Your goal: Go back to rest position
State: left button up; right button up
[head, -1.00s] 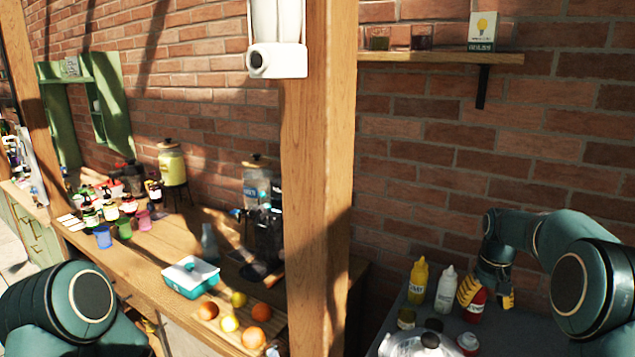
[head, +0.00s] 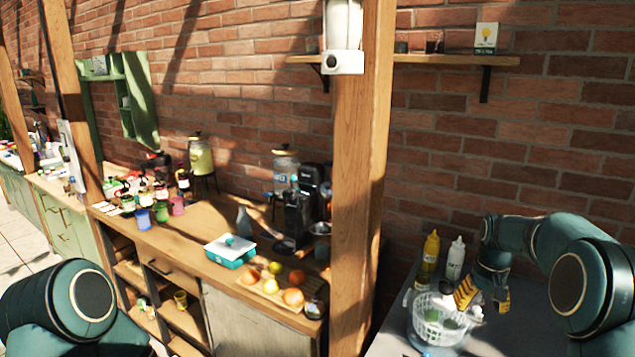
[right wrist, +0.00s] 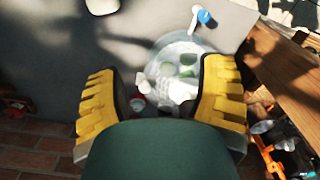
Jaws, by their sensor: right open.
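My right gripper (head: 482,297) has yellow ridged finger pads and hangs over the right side of a white basket (head: 432,325) on the grey table. In the right wrist view the two fingers of my right gripper (right wrist: 172,95) stand wide apart with nothing visible held between them. The basket (right wrist: 165,62) shows beyond the fingertips with green things in it. My left arm (head: 65,305) comes in at the lower left of the head view, and its gripper is out of frame.
A yellow bottle (head: 431,250) and a white bottle (head: 455,258) stand behind the basket. A wooden post (head: 357,180) separates this table from the wooden counter (head: 190,235) holding a teal box (head: 230,250), fruit on a board, jars and a coffee machine.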

jog(key=s+a+f+y+b, duration=0.1)
jog(key=s+a+f, duration=0.1)
jog(key=a+f, duration=0.35)
jog(key=s+a+f+b, duration=0.1)
jog(key=a+f+b, duration=0.1)
jog(key=f, duration=0.7)
jog(key=s+a+f+y+b, duration=0.1)
jog(key=s+a+f, duration=0.1)
jog(key=a+f, duration=0.35)
jog(key=s+a+f+y+b, duration=0.1)
jog(key=s+a+f+b, duration=0.1)
jog(key=s+a+f, duration=0.5)
jog(key=s+a+f+t+b, duration=0.1)
jog(key=s+a+f+b, duration=0.2)
jog(key=s, duration=1)
jog(key=a+f, duration=0.3)
jog(key=f, duration=0.2)
jog(key=shift+s+a+f+t+y, duration=0.25)
jog(key=shift+a+f+t+y, duration=0.05)
jog(key=shift+a+y, duration=0.1)
